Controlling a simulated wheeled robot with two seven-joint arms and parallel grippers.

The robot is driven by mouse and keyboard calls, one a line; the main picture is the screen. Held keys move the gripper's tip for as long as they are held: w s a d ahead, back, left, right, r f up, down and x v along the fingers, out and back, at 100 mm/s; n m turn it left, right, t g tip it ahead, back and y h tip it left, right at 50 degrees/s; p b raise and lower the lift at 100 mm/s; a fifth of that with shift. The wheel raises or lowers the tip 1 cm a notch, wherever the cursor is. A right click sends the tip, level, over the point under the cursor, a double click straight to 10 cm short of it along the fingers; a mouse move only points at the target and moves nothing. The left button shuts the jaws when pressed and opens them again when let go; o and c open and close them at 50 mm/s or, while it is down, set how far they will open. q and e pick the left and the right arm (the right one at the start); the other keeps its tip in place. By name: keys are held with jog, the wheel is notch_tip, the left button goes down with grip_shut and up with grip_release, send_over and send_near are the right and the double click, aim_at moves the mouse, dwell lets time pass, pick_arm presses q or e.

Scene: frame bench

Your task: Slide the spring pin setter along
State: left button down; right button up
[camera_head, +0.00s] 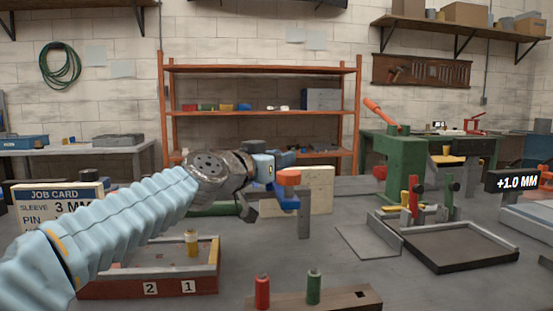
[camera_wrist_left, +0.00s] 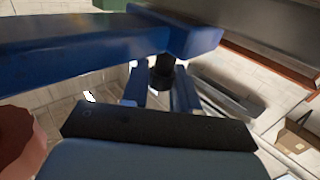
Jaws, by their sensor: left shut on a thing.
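My left gripper (camera_head: 280,168) is near the middle of the head view, at the end of the pale blue sleeved arm. A blue tool with an orange cap (camera_head: 288,177), which looks like the spring pin setter, is at its fingers, beside a grey post (camera_head: 304,215). In the left wrist view the fingers (camera_wrist_left: 161,88) close around a short black stem (camera_wrist_left: 162,72) under a blue bar (camera_wrist_left: 85,45). The gripper is shut on this piece. The wrist hides part of the tool, and I cannot tell what supports it. My right gripper is not in view.
A red tray (camera_head: 150,288) marked 2 and 1 holds a yellow piece (camera_head: 192,243). Red (camera_head: 262,291) and green (camera_head: 313,287) pieces stand on a wooden block in front. A green press (camera_head: 405,165) and dark tray (camera_head: 460,250) stand right. A sign reads +1.0 MM (camera_head: 516,183).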

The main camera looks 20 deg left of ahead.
pick_arm(q)
jog(key=c, duration=1.3)
grip_release()
jog(key=shift+d, duration=0.2)
jog(key=o, duration=0.3)
jog(key=shift+w+d, duration=0.1)
jog(key=shift+w, duration=0.05)
jog(key=shift+s+a+f+b, duration=0.1)
jog(key=shift+s+a+b, duration=0.1)
jog(key=shift+s+b, duration=0.25)
jog(key=shift+b+v, duration=1.85)
jog(key=shift+v, duration=4.65)
